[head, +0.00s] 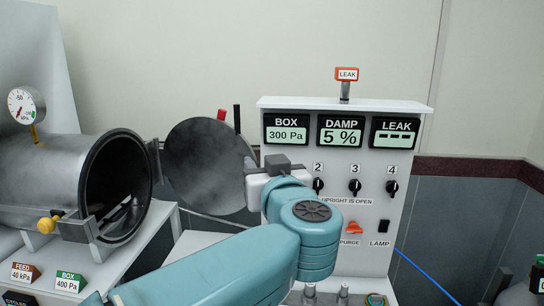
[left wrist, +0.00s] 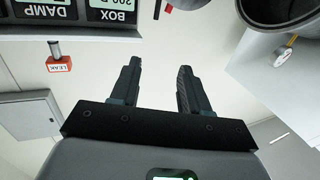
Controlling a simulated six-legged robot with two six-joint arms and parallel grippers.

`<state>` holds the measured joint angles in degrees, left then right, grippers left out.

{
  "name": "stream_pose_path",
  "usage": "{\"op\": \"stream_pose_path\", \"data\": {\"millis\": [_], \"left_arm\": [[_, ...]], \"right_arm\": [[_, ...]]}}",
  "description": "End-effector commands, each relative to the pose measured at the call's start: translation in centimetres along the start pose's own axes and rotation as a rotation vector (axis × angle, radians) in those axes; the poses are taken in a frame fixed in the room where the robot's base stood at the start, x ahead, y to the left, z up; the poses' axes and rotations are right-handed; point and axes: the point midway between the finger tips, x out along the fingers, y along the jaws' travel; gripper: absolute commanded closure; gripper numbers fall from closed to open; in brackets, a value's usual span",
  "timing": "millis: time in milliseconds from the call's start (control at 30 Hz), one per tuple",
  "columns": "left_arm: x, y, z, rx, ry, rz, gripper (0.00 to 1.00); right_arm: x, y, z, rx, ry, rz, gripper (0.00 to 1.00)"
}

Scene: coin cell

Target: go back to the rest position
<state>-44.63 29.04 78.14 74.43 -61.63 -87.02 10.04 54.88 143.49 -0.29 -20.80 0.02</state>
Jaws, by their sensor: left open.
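My left gripper (head: 276,163) is in front of the white control panel (head: 345,258), over its left part below the BOX display. My teal arm reaches up to it from the bottom left. In the left wrist view the two dark fingers of the gripper (left wrist: 158,68) stand apart with nothing between them, so it is open and empty. In the head view the fingers are mostly hidden by the wrist. My right gripper is not in view.
A metal chamber (head: 50,180) with its round door (head: 205,165) swung open stands at left. The panel carries knobs numbered 2, 3 and 4, an orange PURGE switch (head: 353,228) and a LEAK sign (head: 347,74). A blue cable (head: 425,275) runs at right.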

Motion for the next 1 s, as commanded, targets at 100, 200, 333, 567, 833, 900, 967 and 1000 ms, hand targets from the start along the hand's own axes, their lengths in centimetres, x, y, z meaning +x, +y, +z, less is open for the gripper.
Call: {"op": "stream_pose_path", "data": {"millis": [100,200,333,567,833,900,967,1000], "left_arm": [[0.1,0.1,0.0,0.000,0.000,0.001,0.54],[1.5,-1.2,0.7,0.005,-0.012,-0.030,0.54],[3.9,-3.1,2.8,0.025,-0.042,-0.081,0.54],[8.0,-6.8,8.4,0.096,-0.120,-0.170,0.54],[12.3,-13.3,21.5,0.338,-0.268,-0.236,0.54],[12.8,-15.5,27.1,0.413,-0.330,-0.217,0.54],[12.7,-17.2,32.0,0.461,-0.386,-0.185,0.54],[12.2,-18.2,35.1,0.481,-0.425,-0.158,0.54]], "right_arm": [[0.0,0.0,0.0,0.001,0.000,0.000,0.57],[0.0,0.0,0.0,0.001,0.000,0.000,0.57],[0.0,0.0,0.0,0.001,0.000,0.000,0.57],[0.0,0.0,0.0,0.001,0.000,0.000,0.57],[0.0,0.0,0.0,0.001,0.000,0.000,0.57],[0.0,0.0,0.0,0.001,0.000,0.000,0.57],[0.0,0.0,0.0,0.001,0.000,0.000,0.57],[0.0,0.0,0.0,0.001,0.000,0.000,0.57]]}}
